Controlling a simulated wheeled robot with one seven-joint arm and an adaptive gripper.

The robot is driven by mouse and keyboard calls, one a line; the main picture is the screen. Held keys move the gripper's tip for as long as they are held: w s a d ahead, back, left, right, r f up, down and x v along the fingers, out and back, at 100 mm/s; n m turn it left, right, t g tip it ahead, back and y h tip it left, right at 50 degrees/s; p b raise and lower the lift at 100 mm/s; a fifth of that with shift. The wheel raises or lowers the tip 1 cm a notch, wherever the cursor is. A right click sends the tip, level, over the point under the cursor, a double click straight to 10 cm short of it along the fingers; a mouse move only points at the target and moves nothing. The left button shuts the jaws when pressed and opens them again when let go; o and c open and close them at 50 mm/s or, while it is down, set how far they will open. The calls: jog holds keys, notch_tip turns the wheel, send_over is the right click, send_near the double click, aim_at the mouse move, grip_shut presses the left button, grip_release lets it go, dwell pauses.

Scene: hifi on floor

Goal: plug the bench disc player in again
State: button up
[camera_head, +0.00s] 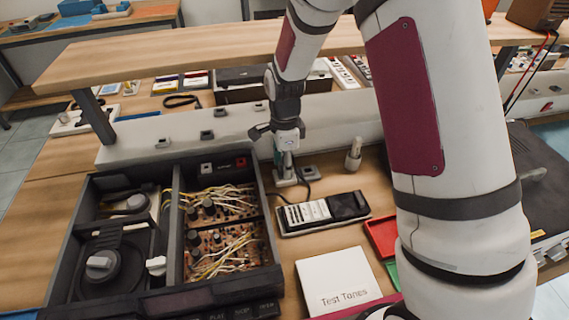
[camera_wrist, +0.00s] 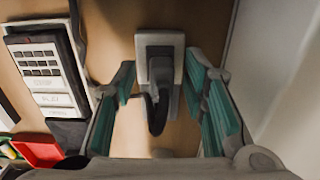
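In the wrist view my gripper (camera_wrist: 163,100) is open, with a teal-padded finger on each side and visible gaps. A grey plug (camera_wrist: 160,64) with a dark cord (camera_wrist: 155,108) lies between and just beyond the fingers, against a pale plate (camera_wrist: 145,70). I cannot tell whether it is seated in a socket. In the head view a small grey piece (camera_head: 309,172) with a dark cord sits beside the fingertips. The opened disc player (camera_head: 155,303) stands at left, its boards and wires bare.
A dark keypad device (camera_head: 345,206) lies just in front of my gripper, also seen in the wrist view (camera_wrist: 47,75). A white "Test Tones" sleeve (camera_head: 337,280) and a red tray (camera_head: 381,235) are nearer. A pale raised strip (camera_head: 235,122) and a wooden shelf (camera_head: 180,60) run behind.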

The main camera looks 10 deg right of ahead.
notch_tip(320, 180, up, 17)
jog(key=p, duration=0.3)
jog(key=shift+f, duration=0.15)
dwell(0.7)
jog(key=s+d+r+n+t, duration=0.2)
jog(key=s+d+r+n, duration=0.2)
jog(key=s+r+n, duration=0.6)
jog(key=s+d+r+n+t, duration=0.1)
jog(key=s+n, duration=0.3)
jog(key=s, duration=0.5)
jog(key=s+d+r+n+t, duration=0.1)
jog(key=s+n, duration=0.3)
jog(key=s, duration=0.5)
jog(key=shift+d+r+t, duration=0.4)
jog(key=shift+r, duration=0.1)
